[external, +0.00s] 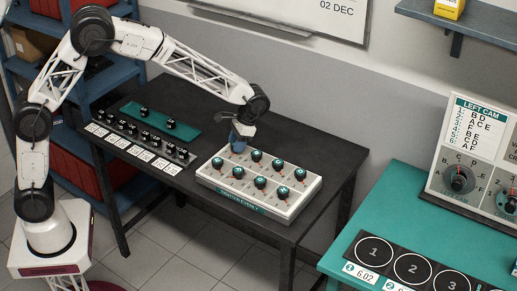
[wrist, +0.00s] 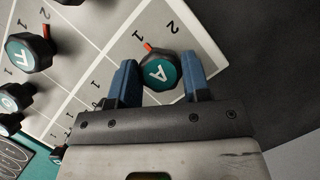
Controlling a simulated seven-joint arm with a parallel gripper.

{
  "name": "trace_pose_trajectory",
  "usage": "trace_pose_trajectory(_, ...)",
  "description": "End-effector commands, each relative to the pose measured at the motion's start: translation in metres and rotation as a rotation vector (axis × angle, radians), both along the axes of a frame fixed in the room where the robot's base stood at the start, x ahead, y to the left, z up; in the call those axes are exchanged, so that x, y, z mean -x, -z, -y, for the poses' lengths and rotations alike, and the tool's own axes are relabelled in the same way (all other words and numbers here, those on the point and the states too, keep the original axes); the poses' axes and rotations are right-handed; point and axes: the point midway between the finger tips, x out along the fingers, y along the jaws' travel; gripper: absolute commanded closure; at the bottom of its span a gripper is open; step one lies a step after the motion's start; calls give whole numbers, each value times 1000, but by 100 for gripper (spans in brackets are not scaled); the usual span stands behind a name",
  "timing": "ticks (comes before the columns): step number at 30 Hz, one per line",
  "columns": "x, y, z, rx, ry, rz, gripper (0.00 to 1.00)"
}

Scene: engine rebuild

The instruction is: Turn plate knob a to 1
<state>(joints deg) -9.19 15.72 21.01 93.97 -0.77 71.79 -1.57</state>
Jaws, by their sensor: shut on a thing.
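The white plate (external: 213,180) with several black, teal-faced knobs sits on the dark table. Knob A (wrist: 158,80) is at a corner of the plate in the wrist view. My gripper (wrist: 159,62) has its blue fingers on either side of knob A and is shut on it. The knob's red pointer (wrist: 148,47) points up and left, close to the printed 1 (wrist: 137,35) and apart from the 2 (wrist: 170,26). In the external view my gripper (external: 238,144) is over the far left end of the plate and hides knob A.
Knob F (wrist: 27,54) and other knobs stand nearby on the plate. A strip of small black knobs (external: 150,138) and a teal mat (external: 182,124) lie left of the plate. The teal bench (external: 415,205) is at right. The dark table right of the plate is clear.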

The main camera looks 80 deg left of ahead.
Motion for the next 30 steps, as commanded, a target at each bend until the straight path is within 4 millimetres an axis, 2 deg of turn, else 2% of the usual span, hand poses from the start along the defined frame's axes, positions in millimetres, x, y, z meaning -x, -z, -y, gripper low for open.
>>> trace_pose_trajectory(8, 0, 0, 0, 1, -1, 0, 80)
trace_pose_trajectory(9, 0, 0, 0, 1, -1, 0, 50)
trace_pose_trajectory(13, 0, 0, 0, 1, -1, 0, 31)
trace_pose_trajectory(23, 0, -1, 0, 0, -2, 0, 31)
trace_pose_trajectory(30, -6, -15, -1, 0, -2, 1, 31)
